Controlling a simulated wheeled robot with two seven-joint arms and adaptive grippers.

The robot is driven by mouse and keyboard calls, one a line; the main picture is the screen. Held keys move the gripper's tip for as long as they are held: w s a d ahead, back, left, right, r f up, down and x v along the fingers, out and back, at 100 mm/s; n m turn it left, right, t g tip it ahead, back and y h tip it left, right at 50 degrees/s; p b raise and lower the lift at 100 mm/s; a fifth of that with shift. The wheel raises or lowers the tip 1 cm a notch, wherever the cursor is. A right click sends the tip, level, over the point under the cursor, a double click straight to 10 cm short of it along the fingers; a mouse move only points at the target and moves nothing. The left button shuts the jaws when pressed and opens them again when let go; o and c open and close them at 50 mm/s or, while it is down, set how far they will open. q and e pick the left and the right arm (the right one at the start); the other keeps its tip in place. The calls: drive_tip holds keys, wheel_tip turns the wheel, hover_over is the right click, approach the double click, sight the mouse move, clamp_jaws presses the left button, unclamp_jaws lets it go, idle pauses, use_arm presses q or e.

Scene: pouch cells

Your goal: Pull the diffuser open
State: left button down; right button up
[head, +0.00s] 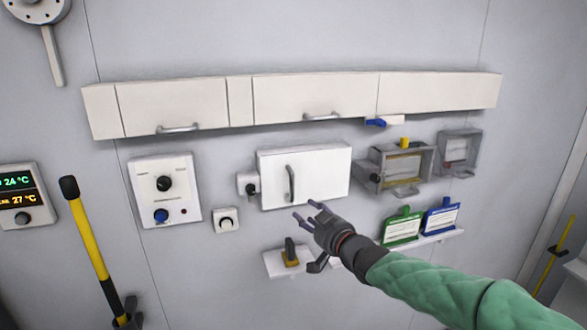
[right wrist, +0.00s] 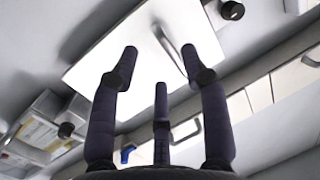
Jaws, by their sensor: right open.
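No label shows which fitting is the diffuser. A white wall box (head: 325,168) has a grey vertical handle (head: 291,184) on its left side; its front looks closed. It also shows in the right wrist view (right wrist: 110,65), with its handle (right wrist: 169,48) beyond my fingers. A long white overhead unit (head: 240,100) above it has closed flaps with horizontal handles (head: 322,116). My right gripper (head: 308,213) is open and empty, below and right of the box handle in the head view. Its three fingers (right wrist: 160,65) are spread and no contact shows. My left gripper is out of view.
A knob panel (head: 165,190) and a small dial (head: 226,219) are on the wall at left. A yellow-black pole (head: 90,240) stands further left. Grey clear-fronted boxes (head: 403,168) and green (head: 403,228) and blue (head: 441,218) holders are at right. A yellow-based switch (head: 290,254) sits below.

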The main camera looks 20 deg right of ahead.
drive_tip(key=t, duration=0.1)
approach(293, 176)
drive_tip(key=f, duration=0.1)
use_arm(q)
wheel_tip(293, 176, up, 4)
drive_tip(key=p, duration=0.3)
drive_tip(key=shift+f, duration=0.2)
use_arm(e)
drive_tip(key=x, duration=1)
drive_tip(key=shift+w+d, duration=0.15)
drive_tip(key=shift+w, duration=0.25)
drive_tip(key=c, duration=0.9)
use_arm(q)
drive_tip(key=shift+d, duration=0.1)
use_arm(e)
drive_tip(key=shift+s+f, duration=0.15)
clamp_jaws()
